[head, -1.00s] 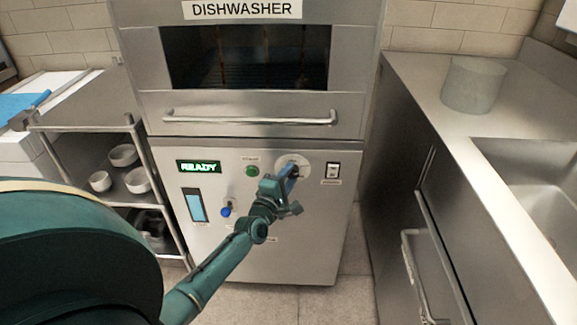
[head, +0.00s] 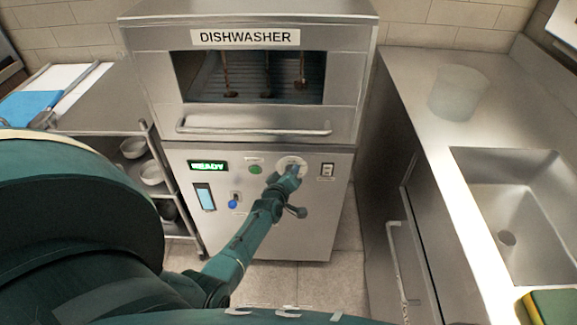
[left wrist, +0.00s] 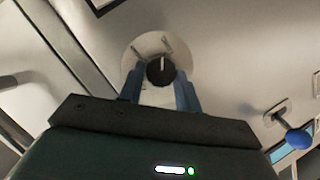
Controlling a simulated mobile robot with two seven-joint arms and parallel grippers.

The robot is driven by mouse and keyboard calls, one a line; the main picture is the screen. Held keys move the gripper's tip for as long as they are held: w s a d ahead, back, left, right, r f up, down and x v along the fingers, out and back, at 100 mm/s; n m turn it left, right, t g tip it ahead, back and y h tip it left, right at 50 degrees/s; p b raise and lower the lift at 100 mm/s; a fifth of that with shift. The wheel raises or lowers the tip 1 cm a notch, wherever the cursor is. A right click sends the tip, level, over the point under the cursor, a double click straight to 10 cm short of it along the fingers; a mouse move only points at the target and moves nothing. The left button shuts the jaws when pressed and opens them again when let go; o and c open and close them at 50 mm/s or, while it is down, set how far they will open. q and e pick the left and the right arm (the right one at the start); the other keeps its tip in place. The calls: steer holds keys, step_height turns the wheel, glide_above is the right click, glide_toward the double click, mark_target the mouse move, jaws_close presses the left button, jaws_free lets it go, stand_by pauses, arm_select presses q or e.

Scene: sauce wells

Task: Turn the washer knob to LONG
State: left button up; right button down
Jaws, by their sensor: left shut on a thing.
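The washer knob (left wrist: 160,70) is a dark round knob with a pale pointer line, on a light round dial (left wrist: 186,50). In the left wrist view, the two blue fingers of my left gripper (left wrist: 160,84) are on either side of the knob, shut on it. In the head view, my left gripper (head: 291,171) covers the knob at the dial (head: 289,161) on the dishwasher's front panel (head: 310,220). The dial's lettering is too small to read. My right gripper is not in view.
A green READY display (head: 208,165), a green button (head: 255,170), a blue-ended lever (head: 233,203) and a switch (head: 327,170) surround the dial. The dishwasher handle (head: 253,128) juts out above. A sink counter (head: 425,75) stands right, a shelf cart (head: 90,112) left.

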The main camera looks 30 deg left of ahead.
arm_select(q)
steer(key=shift+d+r+m+g+y+p, duration=0.15)
steer(key=shift+m+g+y+p, duration=0.4)
steer(key=shift+m+p, duration=0.6)
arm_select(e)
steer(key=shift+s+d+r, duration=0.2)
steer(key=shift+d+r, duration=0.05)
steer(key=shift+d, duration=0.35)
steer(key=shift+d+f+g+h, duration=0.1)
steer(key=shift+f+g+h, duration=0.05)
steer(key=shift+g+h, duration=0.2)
arm_select(q)
steer(key=o, duration=1)
steer(key=shift+w, duration=0.1)
steer(key=shift+c, duration=0.2)
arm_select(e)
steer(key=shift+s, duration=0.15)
